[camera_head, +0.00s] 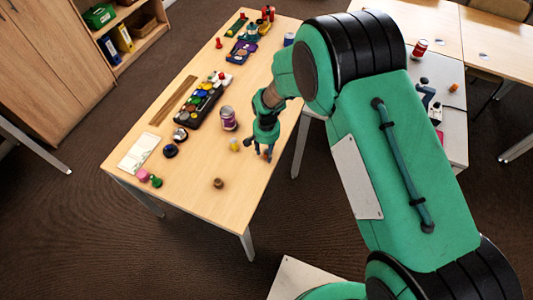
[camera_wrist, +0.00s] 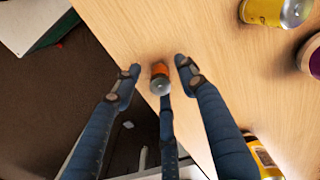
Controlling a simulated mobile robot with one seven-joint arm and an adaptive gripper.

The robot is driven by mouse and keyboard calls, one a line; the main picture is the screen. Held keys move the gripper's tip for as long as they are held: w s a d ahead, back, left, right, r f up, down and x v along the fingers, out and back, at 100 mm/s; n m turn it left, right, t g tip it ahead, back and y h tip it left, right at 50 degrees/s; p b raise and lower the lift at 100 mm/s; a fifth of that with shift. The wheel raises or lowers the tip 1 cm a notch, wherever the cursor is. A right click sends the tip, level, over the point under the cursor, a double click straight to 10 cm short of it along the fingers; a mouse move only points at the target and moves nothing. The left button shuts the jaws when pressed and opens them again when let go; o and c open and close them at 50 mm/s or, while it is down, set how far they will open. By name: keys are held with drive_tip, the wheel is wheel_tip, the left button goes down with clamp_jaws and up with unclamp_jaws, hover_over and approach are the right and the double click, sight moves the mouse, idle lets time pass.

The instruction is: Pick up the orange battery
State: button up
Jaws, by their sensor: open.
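The orange battery (camera_wrist: 160,71) is a small orange cylinder with a silver end facing the wrist camera. In the wrist view it is on the wooden table (camera_wrist: 225,60), close to the table's edge. My gripper (camera_wrist: 157,82) is open, its fingers spread around the battery with visible gaps at left and right; the third finger comes up from below in the picture, close to the battery's silver end. In the head view my gripper (camera_head: 264,153) points down at the table's right side.
A yellow and black object (camera_wrist: 263,160) is at the lower right. A black tray (camera_head: 199,106) of coloured pieces is farther left.

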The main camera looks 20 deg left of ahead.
clamp_jaws()
drive_tip(key=shift+r, duration=0.1)
idle(0.3)
drive_tip(key=shift+r, duration=0.55)
drive_tip(key=shift+s+d+r+p, duration=0.15)
drive_tip(key=shift+r+p, duration=0.2)
drive_tip(key=shift+r, duration=0.3)
drive_tip(key=shift+s+d+r+p, duration=0.15)
drive_tip(key=shift+r+p, duration=0.15)
drive_tip(key=shift+r, duration=0.3)
drive_tip(key=s+d+r+p, duration=0.1)
drive_tip(key=s+d+p, duration=0.1)
drive_tip(key=s+d, duration=0.7)
drive_tip(key=s, duration=0.2)
drive_tip(key=shift+s+d, duration=0.3)
drive_tip(key=shift+d, duration=0.05)
drive_tip(key=shift+r, duration=0.1)
